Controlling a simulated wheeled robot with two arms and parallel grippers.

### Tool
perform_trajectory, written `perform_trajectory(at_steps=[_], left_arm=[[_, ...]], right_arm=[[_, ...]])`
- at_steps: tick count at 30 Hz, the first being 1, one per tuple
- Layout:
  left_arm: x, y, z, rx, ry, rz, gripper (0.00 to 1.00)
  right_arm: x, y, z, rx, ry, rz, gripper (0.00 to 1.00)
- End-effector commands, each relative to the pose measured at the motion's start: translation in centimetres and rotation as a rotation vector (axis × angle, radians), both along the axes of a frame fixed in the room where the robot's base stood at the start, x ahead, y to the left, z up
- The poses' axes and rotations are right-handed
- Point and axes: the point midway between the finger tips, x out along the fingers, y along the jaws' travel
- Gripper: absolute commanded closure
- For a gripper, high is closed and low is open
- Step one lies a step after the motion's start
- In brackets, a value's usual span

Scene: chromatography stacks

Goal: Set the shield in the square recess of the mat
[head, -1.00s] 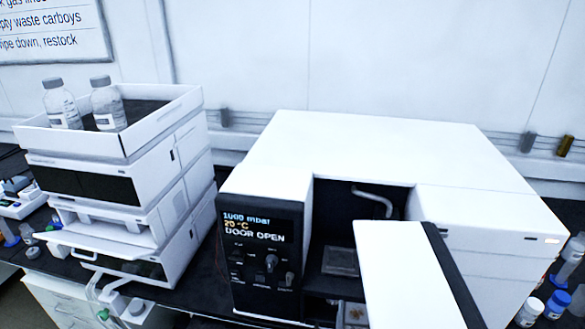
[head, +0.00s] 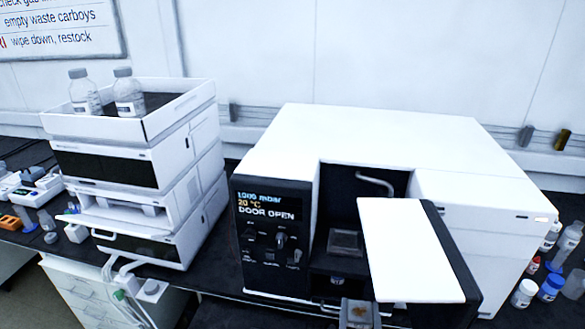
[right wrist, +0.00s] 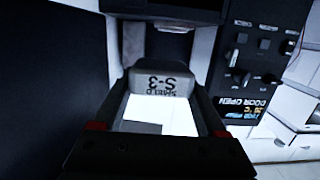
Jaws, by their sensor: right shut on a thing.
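The shield (right wrist: 162,84) is a grey rounded block with dark lettering that reads upside down in the right wrist view. My right gripper (right wrist: 159,98) is shut on it, with a dark finger on each side. It is in front of the instrument's open chamber. In the head view a small pale piece with a tan patch (head: 360,311) shows at the bottom edge below the chamber; I cannot tell if it is the held shield. Inside the dark chamber lies a grey square plate (head: 345,242), possibly the mat; no recess can be made out. My left gripper is not in view.
The white instrument (head: 380,130) has its door (head: 415,250) standing open to the right of the chamber. Its control panel (head: 268,230) is on the left. A stack of modules (head: 120,165) stands further left, and several bottles (head: 540,285) are at the right.

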Motion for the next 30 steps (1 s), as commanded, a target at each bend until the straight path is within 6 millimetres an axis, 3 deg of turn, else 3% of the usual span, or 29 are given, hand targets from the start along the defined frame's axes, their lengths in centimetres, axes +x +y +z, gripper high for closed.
perform_trajectory(at_steps=[11, 24, 30], left_arm=[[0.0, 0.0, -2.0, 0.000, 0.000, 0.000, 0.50], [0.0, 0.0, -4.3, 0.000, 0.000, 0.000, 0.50], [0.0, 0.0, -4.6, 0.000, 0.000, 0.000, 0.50]], right_arm=[[1.6, -0.4, -1.5, -0.004, -0.003, 0.057, 0.95], [2.8, -1.4, -6.5, -0.005, 0.003, 0.154, 0.95], [2.3, -1.7, -8.5, -0.003, 0.003, 0.176, 0.95]])
